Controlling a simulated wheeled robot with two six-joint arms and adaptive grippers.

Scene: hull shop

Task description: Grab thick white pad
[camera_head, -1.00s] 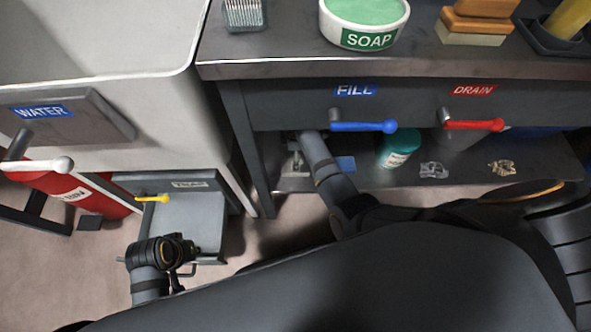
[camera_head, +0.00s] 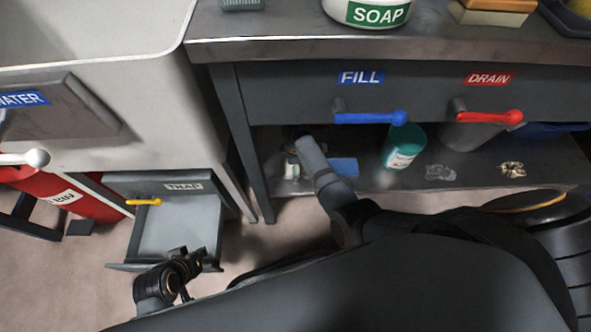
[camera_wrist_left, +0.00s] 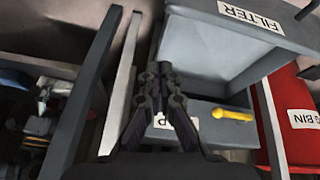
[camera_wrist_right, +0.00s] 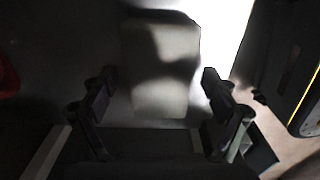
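A thick, pale pad (camera_wrist_right: 165,65) with rounded corners lies in the right wrist view, partly in shadow. My right gripper (camera_wrist_right: 160,100) is open, with one finger toward each side of the pad's near end; I cannot tell whether they touch it. In the head view my right arm reaches under the bench to the lower shelf, and its fingers are hidden. My left gripper (camera_head: 195,258) is by the front of the low grey tray marked TRAP (camera_head: 180,225). In the left wrist view its fingers (camera_wrist_left: 160,72) are together with nothing visible between them.
The lower shelf (camera_head: 370,180) also holds a blue block (camera_head: 344,167), a teal bottle (camera_head: 403,146) and crumpled scraps (camera_head: 440,172). Blue (camera_head: 370,118) and red (camera_head: 490,117) levers stick out above it. A bench leg (camera_head: 243,140) stands left of my right arm.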

